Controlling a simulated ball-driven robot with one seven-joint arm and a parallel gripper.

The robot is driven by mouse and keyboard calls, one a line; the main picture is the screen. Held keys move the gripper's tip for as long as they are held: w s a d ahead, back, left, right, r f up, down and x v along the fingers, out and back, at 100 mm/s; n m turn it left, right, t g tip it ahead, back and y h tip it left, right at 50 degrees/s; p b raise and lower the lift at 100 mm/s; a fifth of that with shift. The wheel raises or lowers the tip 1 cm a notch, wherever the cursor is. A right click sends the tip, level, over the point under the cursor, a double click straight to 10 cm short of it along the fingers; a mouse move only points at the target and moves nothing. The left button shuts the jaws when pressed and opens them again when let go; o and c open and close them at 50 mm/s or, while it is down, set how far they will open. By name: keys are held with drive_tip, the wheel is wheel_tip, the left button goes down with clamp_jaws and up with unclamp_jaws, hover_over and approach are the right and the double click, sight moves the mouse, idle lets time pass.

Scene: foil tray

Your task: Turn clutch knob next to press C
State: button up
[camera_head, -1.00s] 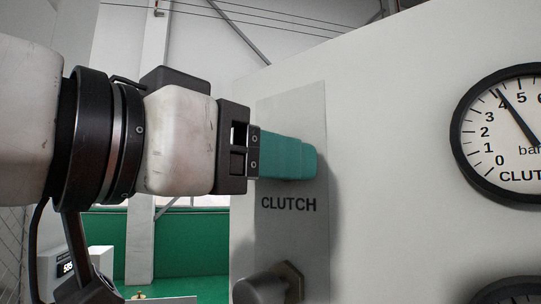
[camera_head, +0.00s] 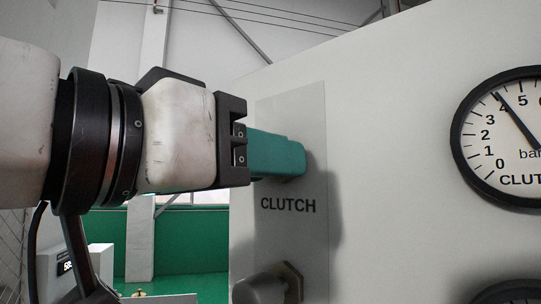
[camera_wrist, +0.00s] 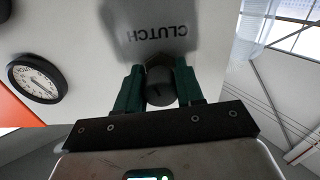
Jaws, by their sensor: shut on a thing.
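In the wrist view the dark grey round knob (camera_wrist: 159,88) sits between the two teal fingers of my gripper, which is shut on it. The CLUTCH label plate (camera_wrist: 152,35) is upside down above it there. In the head view my gripper (camera_head: 290,158) reaches from the left to the plate (camera_head: 290,105), just above the word CLUTCH. The fingers hide the knob in that view. The clutch gauge (camera_head: 510,125) is at the right, its needle near 4; it also shows in the wrist view (camera_wrist: 37,82).
A second, metallic knob or fitting (camera_head: 265,287) sticks out of the panel (camera_head: 400,130) below the label, under my gripper. Part of another gauge (camera_head: 508,290) shows at the lower right. Open room with a green floor or wall lies left of the panel.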

drive_tip(key=shift+f, duration=0.1)
drive_tip(key=o, duration=1)
drive_tip(key=b+v, duration=0.3)
drive_tip(key=v, duration=0.8)
idle(1.7)
